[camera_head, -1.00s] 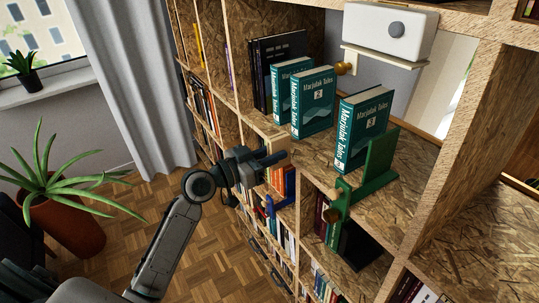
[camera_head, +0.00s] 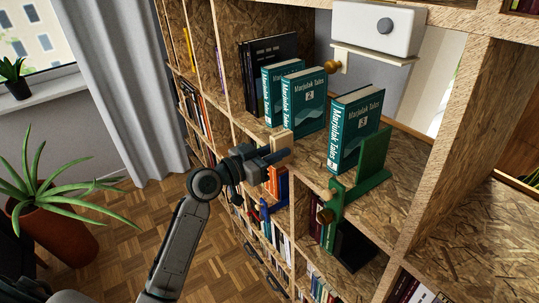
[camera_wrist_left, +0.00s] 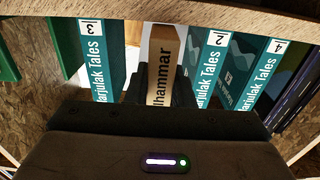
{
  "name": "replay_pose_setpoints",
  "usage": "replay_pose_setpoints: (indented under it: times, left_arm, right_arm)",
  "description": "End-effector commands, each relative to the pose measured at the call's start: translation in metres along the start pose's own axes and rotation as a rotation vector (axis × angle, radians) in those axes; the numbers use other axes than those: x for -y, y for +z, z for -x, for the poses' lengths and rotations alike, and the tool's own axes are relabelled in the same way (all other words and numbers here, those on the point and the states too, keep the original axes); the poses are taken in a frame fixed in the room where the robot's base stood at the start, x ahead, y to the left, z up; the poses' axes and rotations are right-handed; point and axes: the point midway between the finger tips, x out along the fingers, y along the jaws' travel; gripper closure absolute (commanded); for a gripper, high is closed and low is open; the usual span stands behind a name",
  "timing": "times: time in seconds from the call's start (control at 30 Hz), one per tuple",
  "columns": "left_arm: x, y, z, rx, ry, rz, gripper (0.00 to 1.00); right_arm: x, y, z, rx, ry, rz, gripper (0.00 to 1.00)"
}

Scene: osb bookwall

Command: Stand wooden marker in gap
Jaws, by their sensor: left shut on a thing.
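My left gripper (camera_head: 274,157) is shut on a pale wooden marker (camera_head: 282,144), held upright at the shelf's front edge. In the left wrist view the marker (camera_wrist_left: 162,66) shows dark lettering ending in "hammar", between the fingers. Behind it is the gap between teal book 3 (camera_head: 355,130) and teal book 2 (camera_head: 304,104). In the wrist view, book 3 (camera_wrist_left: 96,52) is left of the marker and book 2 (camera_wrist_left: 213,58) right of it. The marker appears in front of the gap; its exact depth is unclear. My right gripper is not in view.
Teal book 4 (camera_wrist_left: 262,72) stands beside book 2, near dark books (camera_head: 268,70). A green bookend (camera_head: 372,162) stands beside book 3. A white device (camera_head: 378,28) sits above. The OSB shelf right of the bookend is clear. A potted plant (camera_head: 60,225) stands left.

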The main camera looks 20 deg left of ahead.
Motion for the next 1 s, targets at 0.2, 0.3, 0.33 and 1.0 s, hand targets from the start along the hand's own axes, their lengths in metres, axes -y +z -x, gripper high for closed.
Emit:
replay_pose_setpoints:
  times: [0.2, 0.3, 0.33, 1.0]
  left_arm:
    - [0.000, 0.000, -0.016, -0.002, 0.000, 0.001, 1.00]
    - [0.000, 0.000, -0.023, -0.003, 0.001, 0.002, 1.00]
    - [0.000, 0.000, -0.025, -0.003, 0.001, 0.001, 1.00]
    - [0.000, 0.000, -0.042, 0.000, 0.000, 0.000, 1.00]
  right_arm:
    - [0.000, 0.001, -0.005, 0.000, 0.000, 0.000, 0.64]
    - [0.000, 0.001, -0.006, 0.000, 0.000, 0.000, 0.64]
    - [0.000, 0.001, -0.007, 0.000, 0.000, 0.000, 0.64]
    - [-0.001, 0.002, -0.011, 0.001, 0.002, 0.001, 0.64]
